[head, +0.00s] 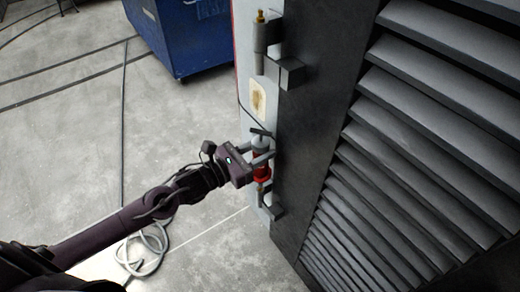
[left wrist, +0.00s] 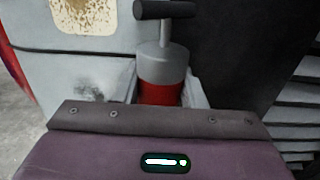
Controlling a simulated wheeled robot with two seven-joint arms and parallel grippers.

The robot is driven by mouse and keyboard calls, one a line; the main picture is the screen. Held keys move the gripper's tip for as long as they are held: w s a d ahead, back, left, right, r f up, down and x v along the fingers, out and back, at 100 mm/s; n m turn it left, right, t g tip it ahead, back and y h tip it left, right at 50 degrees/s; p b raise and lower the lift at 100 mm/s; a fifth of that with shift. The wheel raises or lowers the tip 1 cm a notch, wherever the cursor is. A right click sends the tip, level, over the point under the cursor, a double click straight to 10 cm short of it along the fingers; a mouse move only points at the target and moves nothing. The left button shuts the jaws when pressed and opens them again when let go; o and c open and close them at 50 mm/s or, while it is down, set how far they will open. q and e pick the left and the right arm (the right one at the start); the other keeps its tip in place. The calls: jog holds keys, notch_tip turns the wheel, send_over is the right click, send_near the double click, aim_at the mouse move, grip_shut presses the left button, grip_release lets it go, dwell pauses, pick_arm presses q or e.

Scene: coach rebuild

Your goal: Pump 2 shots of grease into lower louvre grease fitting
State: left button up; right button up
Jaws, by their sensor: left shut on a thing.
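My left gripper (head: 262,157) is shut on a red and grey grease gun (head: 261,161) with a dark T-handle on top. In the left wrist view the gun (left wrist: 161,92) stands upright between the two fingers, its handle (left wrist: 165,9) raised on a rod. In the head view the gun's lower end is just above the brass lower grease fitting (head: 260,188) on the louvre's hinge edge; I cannot tell whether they touch. The upper fitting (head: 260,17) has a brass tip and sits on the upper hinge. My right gripper is not in view.
The dark louvred panel (head: 430,130) fills the right side. A dark block (head: 290,73) juts out beside the upper hinge. A blue bin (head: 185,35) stands at the back.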

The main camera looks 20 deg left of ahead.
pick_arm(q)
jog(key=shift+s+f+b, duration=0.1)
jog(key=shift+f+b, duration=0.25)
jog(key=shift+f, duration=0.2)
jog(key=shift+r+p, duration=0.4)
jog(key=shift+r, duration=0.5)
jog(key=shift+w+r, duration=0.2)
jog(key=shift+r, duration=0.15)
dwell(0.5)
jog(key=shift+f, duration=0.1)
dwell(1.0)
